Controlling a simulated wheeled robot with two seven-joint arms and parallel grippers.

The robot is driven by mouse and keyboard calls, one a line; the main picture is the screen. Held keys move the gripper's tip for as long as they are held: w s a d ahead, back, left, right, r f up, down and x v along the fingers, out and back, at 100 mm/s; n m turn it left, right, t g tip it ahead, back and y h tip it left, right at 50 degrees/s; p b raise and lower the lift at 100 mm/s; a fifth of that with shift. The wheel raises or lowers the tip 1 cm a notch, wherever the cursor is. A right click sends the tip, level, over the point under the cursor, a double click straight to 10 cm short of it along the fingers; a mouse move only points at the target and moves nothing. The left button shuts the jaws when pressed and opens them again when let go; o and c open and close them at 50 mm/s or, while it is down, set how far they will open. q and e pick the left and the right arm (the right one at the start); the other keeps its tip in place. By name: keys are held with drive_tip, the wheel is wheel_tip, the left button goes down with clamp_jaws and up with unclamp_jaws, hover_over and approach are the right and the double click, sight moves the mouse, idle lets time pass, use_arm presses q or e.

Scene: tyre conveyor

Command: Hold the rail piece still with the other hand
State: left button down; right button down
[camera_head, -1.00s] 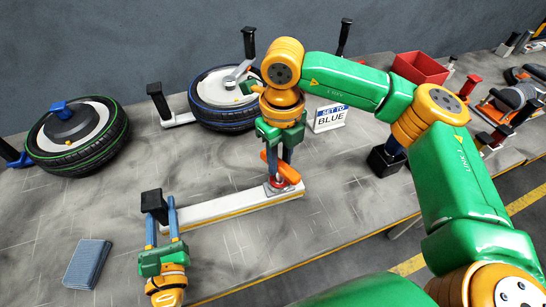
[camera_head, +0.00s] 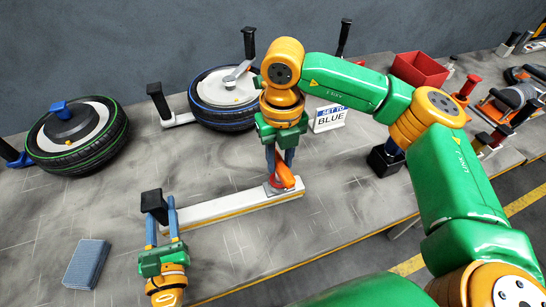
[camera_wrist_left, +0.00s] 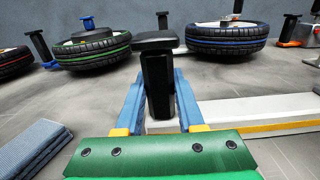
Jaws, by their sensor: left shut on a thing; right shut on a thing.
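The rail piece (camera_head: 235,204) is a long white bar with a yellow lower edge, lying flat on the grey table. A black post (camera_head: 153,200) stands at its left end, and an orange lever (camera_head: 285,175) on a red base is at its right end. My left gripper (camera_head: 160,216) is shut on the black post; in the left wrist view its blue fingers (camera_wrist_left: 160,103) stand either side of the post (camera_wrist_left: 157,85). My right gripper (camera_head: 279,165) comes down from above and is shut on the orange lever, partly hiding it.
A green-striped tyre (camera_head: 75,138) and a blue-striped tyre (camera_head: 222,98) lie behind the rail. A sign reading "SET TO BLUE" (camera_head: 330,118) stands right of the blue one. A blue-grey ribbed block (camera_head: 87,264) lies at front left. A red bin (camera_head: 419,69) is at the back right.

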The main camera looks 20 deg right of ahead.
sight(280, 163)
drive_tip(key=shift+m, duration=3.2)
drive_tip(key=c, duration=0.6)
unclamp_jaws()
drive_tip(key=shift+c, duration=0.2)
wheel_tip(280, 163, up, 12)
